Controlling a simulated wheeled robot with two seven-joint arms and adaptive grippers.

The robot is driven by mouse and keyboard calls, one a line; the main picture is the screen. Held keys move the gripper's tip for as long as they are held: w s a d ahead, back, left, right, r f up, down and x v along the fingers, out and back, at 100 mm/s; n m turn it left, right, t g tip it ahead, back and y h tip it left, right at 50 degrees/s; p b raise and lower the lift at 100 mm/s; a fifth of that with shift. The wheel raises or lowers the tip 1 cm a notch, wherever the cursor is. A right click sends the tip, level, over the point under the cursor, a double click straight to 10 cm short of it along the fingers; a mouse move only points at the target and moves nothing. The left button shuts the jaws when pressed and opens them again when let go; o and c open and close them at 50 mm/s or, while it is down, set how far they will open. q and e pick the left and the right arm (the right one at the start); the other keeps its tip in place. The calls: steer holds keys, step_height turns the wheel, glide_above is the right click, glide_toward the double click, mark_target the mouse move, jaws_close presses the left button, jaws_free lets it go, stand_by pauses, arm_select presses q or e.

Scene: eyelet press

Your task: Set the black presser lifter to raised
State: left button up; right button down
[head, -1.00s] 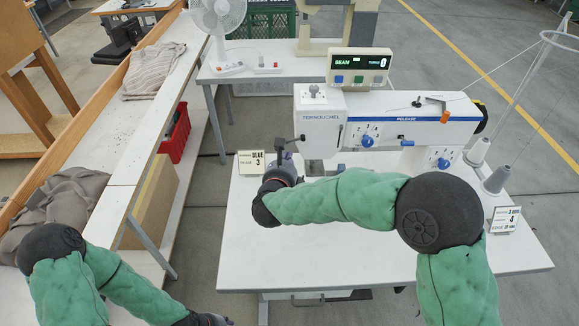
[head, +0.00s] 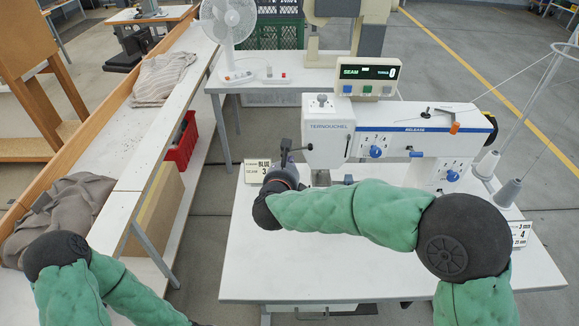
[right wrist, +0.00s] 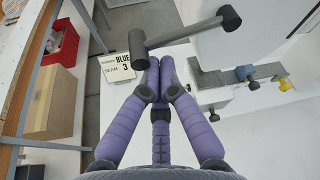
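The black presser lifter (head: 286,146) sticks out leftward from the left end of the white sewing machine head (head: 328,140). In the right wrist view its dark bar (right wrist: 183,36) runs up to the right, with a thick cylindrical knob at its near end. My right gripper (right wrist: 160,62) has its purple fingers drawn together, with the tips just below and right of that knob. I see nothing between the fingers, and I cannot tell whether they touch the lifter. In the head view the right gripper (head: 285,174) is partly hidden by its own wrist. My left gripper is out of view.
A card reading BLUE 3 (head: 256,172) stands just left of the lifter. The white table (head: 330,260) is clear in front. An orange-tipped lever (head: 454,128) and blue knobs (head: 376,152) are on the machine. A thread stand (head: 507,190) is at the right.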

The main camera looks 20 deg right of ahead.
arm_select(q)
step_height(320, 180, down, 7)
steer(key=b, duration=0.6)
arm_select(e)
steer(key=r+m+y, duration=0.1)
steer(key=r+m, duration=0.1)
steer(key=m, duration=0.1)
steer(key=r+m+y, duration=0.1)
steer(key=shift+w+a+r+t+y, duration=0.1)
steer(key=shift+a+r+t+y, duration=0.2)
steer(key=shift+a+r, duration=0.1)
steer(key=shift+r+m, duration=0.15)
steer(key=shift+m, duration=0.15)
